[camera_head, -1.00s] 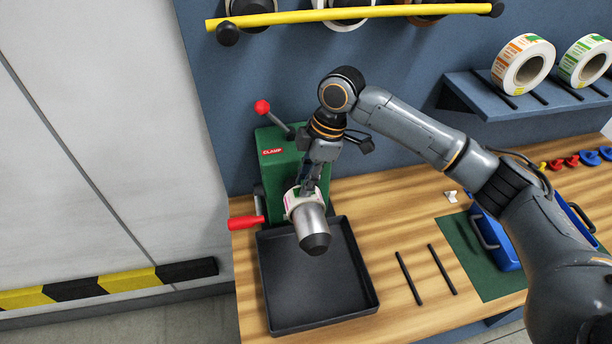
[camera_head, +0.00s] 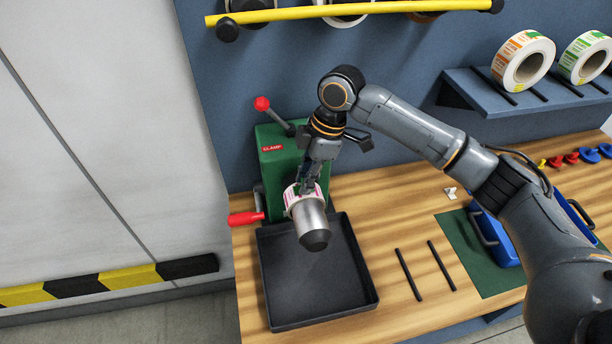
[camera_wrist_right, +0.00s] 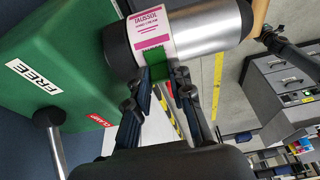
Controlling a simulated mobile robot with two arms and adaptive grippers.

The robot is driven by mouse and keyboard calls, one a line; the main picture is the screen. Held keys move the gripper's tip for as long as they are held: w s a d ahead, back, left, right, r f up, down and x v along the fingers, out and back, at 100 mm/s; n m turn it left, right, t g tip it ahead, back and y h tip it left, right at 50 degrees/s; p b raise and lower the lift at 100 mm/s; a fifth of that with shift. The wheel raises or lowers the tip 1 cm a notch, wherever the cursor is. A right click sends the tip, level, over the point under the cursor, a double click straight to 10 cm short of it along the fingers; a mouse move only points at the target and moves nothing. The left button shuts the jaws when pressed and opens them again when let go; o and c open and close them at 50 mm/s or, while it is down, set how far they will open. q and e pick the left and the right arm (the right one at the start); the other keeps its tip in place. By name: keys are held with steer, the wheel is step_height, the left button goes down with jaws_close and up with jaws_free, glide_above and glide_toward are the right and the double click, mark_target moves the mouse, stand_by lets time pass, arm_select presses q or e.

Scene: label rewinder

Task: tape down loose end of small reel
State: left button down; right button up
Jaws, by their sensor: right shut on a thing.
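The small reel (camera_head: 295,199), white with pink print, sits on the metal spindle (camera_head: 310,217) of the green rewinder. In the right wrist view the reel (camera_wrist_right: 152,34) shows a pink label with a green strip (camera_wrist_right: 153,58) below it. My right gripper (camera_head: 307,184) is at the upper side of the reel. In the wrist view its fingertips (camera_wrist_right: 164,76) are close to the reel, with green material between or beside them. The jaws are shut on this green piece; whether it is part of the reel's loose end is unclear. My left gripper is not in view.
The rewinder (camera_head: 279,160) has a red-knobbed clamp lever (camera_head: 263,105) and a red handle (camera_head: 246,218). A black tray (camera_head: 312,290) lies below the spindle. Two black rods (camera_head: 441,266), a blue box (camera_head: 497,240) and a small white piece (camera_head: 450,192) lie to the right.

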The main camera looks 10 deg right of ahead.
steer(key=shift+s+f, duration=0.1)
steer(key=shift+f, duration=0.25)
steer(key=shift+c, duration=0.6)
